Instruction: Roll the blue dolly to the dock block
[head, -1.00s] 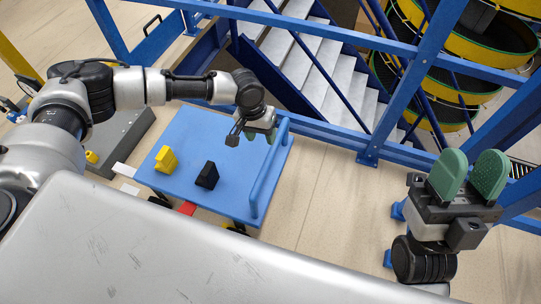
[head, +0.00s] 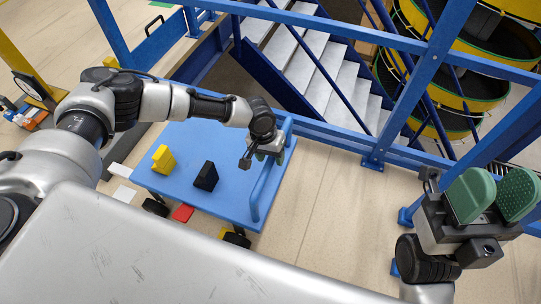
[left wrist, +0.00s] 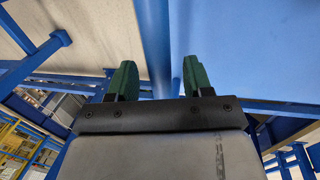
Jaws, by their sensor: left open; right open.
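The blue dolly (head: 215,145) stands on the floor left of centre in the head view, with a blue handle bar (head: 259,192) along its right side. My left gripper (head: 270,154) is open at the upper part of this bar. In the left wrist view, the bar (left wrist: 155,45) runs between the two green fingers (left wrist: 159,80); I cannot tell whether they touch it. The dolly's deck (left wrist: 245,45) fills the right of that view. My right gripper (head: 491,195) is open and empty at the far right. I cannot identify the dock block with certainty.
A yellow block (head: 163,159) and a black block (head: 206,176) sit on the deck. A red piece (head: 182,213) and a white plate (head: 124,194) show by its near edge. Blue railing (head: 330,135) and stairs (head: 325,75) lie behind. Floor right of the dolly (head: 325,205) is clear.

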